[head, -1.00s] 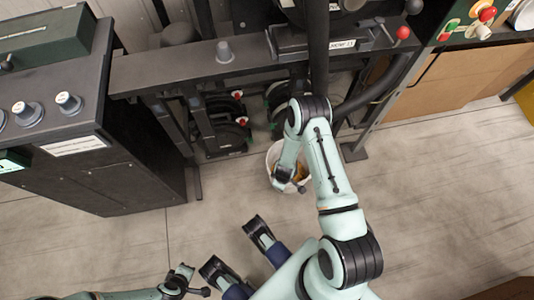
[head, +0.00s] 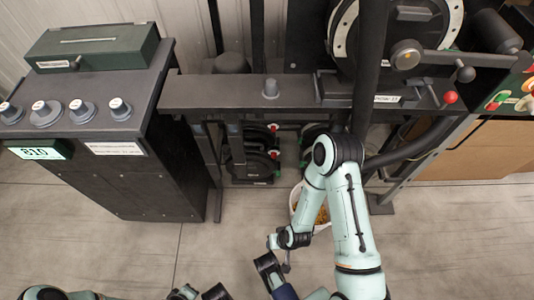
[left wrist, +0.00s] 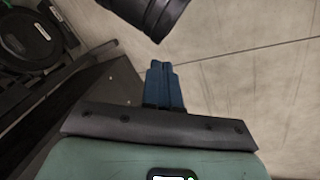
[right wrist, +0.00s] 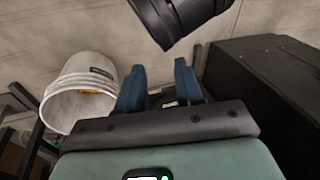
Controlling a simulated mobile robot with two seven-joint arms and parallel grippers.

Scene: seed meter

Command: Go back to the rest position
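My right arm bends down at its elbow in the head view. Its gripper (right wrist: 160,75) shows in the right wrist view with its two blue fingers apart and nothing between them. A white bucket (right wrist: 65,105) lies to the left of those fingers, apart from them. In the head view the bucket (head: 297,203) stands on the floor under the bench, partly hidden by my right arm, with yellowish-brown contents. My left gripper (left wrist: 163,72) has its blue fingers together, with nothing seen in them. In the head view my left arm is mostly cut off at the bottom edge.
A dark cabinet (head: 130,165) with several knobs and a lit green display (head: 40,152) stands at the left. A bench (head: 215,95) carries a machine with a round disc (head: 447,12) and a red-knobbed lever (head: 450,97). The floor (head: 460,235) at the right is clear.

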